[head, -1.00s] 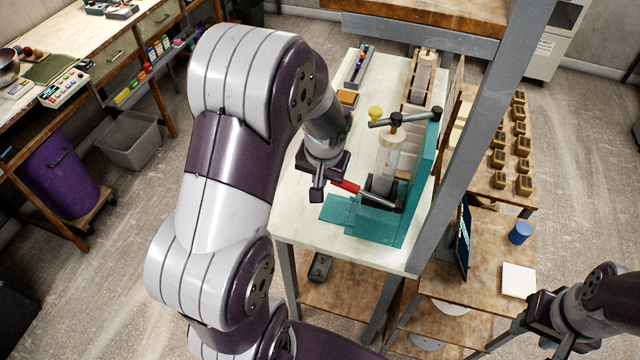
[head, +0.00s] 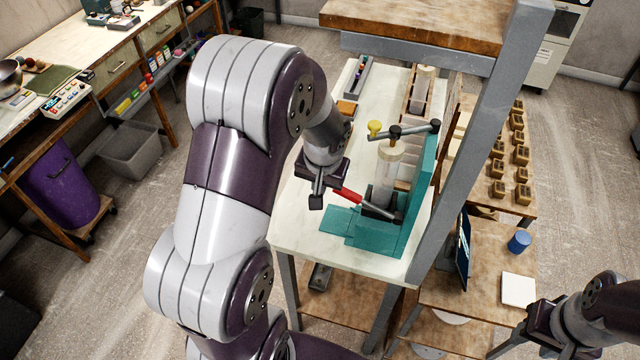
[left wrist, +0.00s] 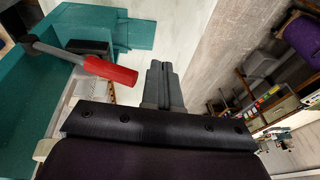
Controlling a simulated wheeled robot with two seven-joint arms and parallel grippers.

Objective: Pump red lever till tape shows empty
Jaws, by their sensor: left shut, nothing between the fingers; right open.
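The red lever (head: 347,195) is a red grip on a dark rod, low on the teal machine (head: 422,185). A pale clear cylinder (head: 388,160) stands upright on that machine. My left gripper (head: 316,201) is shut and empty, just left of the red grip's end. In the left wrist view the red lever (left wrist: 112,70) lies left of my shut left fingers (left wrist: 161,72), with a small gap in the picture. My right gripper (head: 524,330) is open and empty at the lower right. I cannot make out a tape or its reading.
The machine stands on a pale table (head: 290,220). A grey post (head: 462,150) and wooden shelf rise close on its right. A dark screen (head: 464,245), a blue cup (head: 519,241) and a white pad (head: 518,288) are on a lower wooden table.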

